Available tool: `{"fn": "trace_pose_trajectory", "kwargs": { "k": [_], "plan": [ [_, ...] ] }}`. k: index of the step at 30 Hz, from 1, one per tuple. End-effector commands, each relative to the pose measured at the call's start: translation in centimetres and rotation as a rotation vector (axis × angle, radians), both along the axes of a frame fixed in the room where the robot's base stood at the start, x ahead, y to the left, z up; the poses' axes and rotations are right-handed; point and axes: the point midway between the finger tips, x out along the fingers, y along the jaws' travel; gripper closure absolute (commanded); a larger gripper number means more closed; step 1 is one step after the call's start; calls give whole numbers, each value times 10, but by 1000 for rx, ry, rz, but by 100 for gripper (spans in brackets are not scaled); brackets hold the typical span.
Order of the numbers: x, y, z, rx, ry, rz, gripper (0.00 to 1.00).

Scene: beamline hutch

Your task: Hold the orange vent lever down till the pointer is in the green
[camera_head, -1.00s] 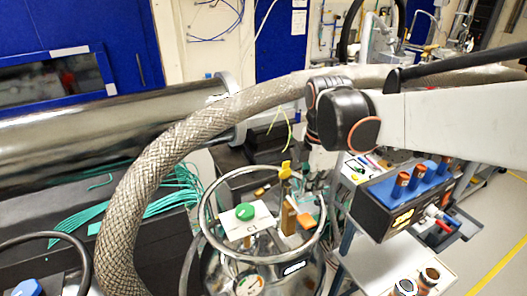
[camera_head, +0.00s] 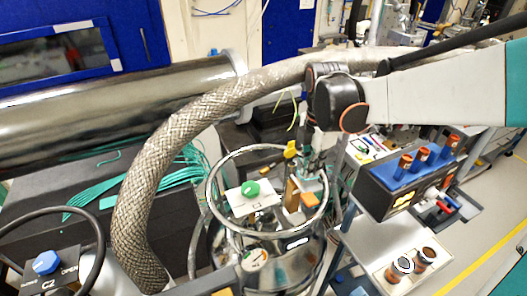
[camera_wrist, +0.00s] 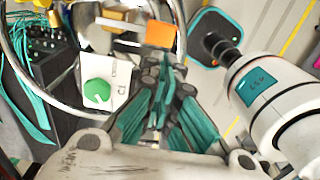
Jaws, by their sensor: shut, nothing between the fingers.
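The orange vent lever (camera_head: 310,200) sits on top of a shiny metal vessel (camera_head: 232,240), inside its ring-shaped rail. It also shows in the wrist view as an orange block (camera_wrist: 131,38), just beyond my fingertips. My gripper (camera_head: 312,182) is shut and empty, pointing down close behind the lever; its teal fingers (camera_wrist: 160,70) are together in the wrist view. I cannot tell whether they touch the lever.
A green knob (camera_head: 250,188) on a white plate (camera_head: 262,202) and a yellow handle (camera_head: 290,150) stand beside the lever. A thick braided hose (camera_head: 140,200) arches behind and left.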

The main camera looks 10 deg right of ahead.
Motion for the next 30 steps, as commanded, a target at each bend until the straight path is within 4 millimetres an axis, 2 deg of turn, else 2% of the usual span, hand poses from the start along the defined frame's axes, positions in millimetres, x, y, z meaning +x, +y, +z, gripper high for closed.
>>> {"fn": "trace_pose_trajectory", "kwargs": {
  "k": [9,15,21,30],
  "plan": [
    [1,0,-64,0,0,0,100],
    [1,0,-92,0,0,-1,100],
    [0,0,-105,0,0,-1,100],
    [0,0,-107,0,0,-1,100]
  ]
}}
